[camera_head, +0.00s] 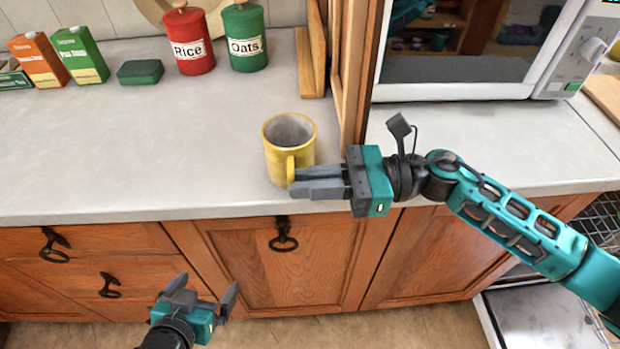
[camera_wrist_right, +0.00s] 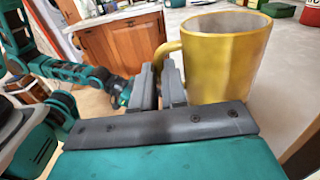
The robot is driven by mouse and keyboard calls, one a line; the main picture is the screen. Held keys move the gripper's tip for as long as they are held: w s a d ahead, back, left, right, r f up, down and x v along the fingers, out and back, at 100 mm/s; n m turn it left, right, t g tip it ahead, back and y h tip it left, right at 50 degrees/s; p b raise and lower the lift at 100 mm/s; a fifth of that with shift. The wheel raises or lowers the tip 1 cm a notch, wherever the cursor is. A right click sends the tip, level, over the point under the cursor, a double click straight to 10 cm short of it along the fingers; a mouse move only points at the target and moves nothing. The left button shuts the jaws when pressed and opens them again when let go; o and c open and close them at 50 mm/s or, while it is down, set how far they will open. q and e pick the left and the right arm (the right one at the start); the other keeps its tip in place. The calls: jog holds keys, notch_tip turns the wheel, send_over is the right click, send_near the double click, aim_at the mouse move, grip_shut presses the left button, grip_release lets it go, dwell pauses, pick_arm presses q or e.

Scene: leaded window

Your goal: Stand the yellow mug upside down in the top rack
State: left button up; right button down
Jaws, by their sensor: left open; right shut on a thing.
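The yellow mug (camera_head: 289,143) stands upright on the grey counter near its front edge, its mouth facing up. My right gripper (camera_head: 296,183) is shut on the mug's handle, which points toward the front. In the right wrist view the mug (camera_wrist_right: 222,62) stands just beyond the fingers, with the handle between the fingertips (camera_wrist_right: 170,70). My left gripper (camera_head: 204,296) is open and empty, low in front of the cabinet doors. At the lower right, part of a dish rack (camera_head: 601,222) and an open door (camera_head: 535,318) show; most of the rack is out of view.
A microwave (camera_head: 470,50) stands on the counter at the right, past a wooden upright (camera_head: 351,75). Red (camera_head: 188,42) and green (camera_head: 245,38) canisters, a green sponge (camera_head: 140,72) and cartons (camera_head: 80,55) stand at the back.

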jog(key=shift+f+b, duration=0.35)
jog(key=shift+b, duration=0.05)
jog(key=c, duration=1.4)
grip_release()
jog(key=o, duration=0.3)
jog(key=d+b, duration=0.3)
jog(key=d, duration=1)
